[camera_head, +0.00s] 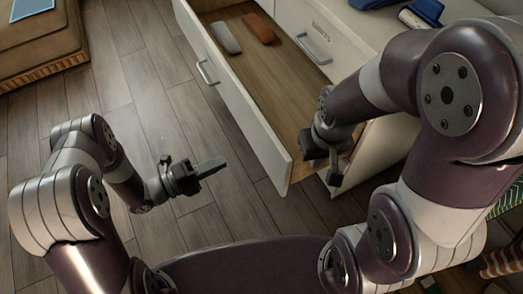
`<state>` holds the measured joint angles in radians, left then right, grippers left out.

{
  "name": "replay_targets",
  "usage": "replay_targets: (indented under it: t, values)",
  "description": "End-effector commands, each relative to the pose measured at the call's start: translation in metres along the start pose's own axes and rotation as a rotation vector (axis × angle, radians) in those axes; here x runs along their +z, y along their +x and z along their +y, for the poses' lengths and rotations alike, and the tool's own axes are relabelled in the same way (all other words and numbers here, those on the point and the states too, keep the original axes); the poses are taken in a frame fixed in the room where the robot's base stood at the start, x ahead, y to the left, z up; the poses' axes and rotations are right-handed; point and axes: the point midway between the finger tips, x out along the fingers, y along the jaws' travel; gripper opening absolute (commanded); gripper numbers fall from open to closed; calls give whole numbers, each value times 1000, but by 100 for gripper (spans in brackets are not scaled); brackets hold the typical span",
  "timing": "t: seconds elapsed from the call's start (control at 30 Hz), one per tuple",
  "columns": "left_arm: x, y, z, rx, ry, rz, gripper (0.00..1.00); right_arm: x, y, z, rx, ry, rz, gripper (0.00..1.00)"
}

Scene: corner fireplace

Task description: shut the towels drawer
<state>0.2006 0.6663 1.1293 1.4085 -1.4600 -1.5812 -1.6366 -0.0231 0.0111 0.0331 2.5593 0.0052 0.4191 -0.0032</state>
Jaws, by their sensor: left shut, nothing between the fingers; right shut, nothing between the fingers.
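A white drawer (245,108) with a wooden inside stands pulled out from the cabinet. Its front panel, with a metal handle (207,72), faces left. No label shows on that panel, so I cannot read whether it is the towels drawer. A grey object (225,38) and an orange-brown object (258,28) lie inside at its far end. My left gripper (215,166) is shut and empty, over the floor to the left of the drawer front, apart from it. My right gripper (334,172) is shut and points down at the drawer's near end; I cannot tell whether it touches.
A closed cabinet front (310,32) with a small label and a handle stands behind the open drawer. Blue items (425,10) lie on the cabinet top. A wooden piece of furniture (40,45) stands at the upper left. The wood floor (130,75) left of the drawer is clear.

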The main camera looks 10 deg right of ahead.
Motion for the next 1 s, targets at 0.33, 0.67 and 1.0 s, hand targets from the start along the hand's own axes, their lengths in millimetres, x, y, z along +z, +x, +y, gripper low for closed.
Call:
replay_targets:
  t: [0.33, 0.67, 1.0]
  values:
    - [-1, 71, 3, 1, 0, 5, 0, 2, 16, 0, 0, 0, -1, 0]
    - [1, 124, 2, 2, -2, -1, 0, 4, 28, 0, 0, 0, -1, 0]
    - [1, 133, 1, 4, -4, -3, 0, 4, 28, 0, 0, 0, -1, 0]
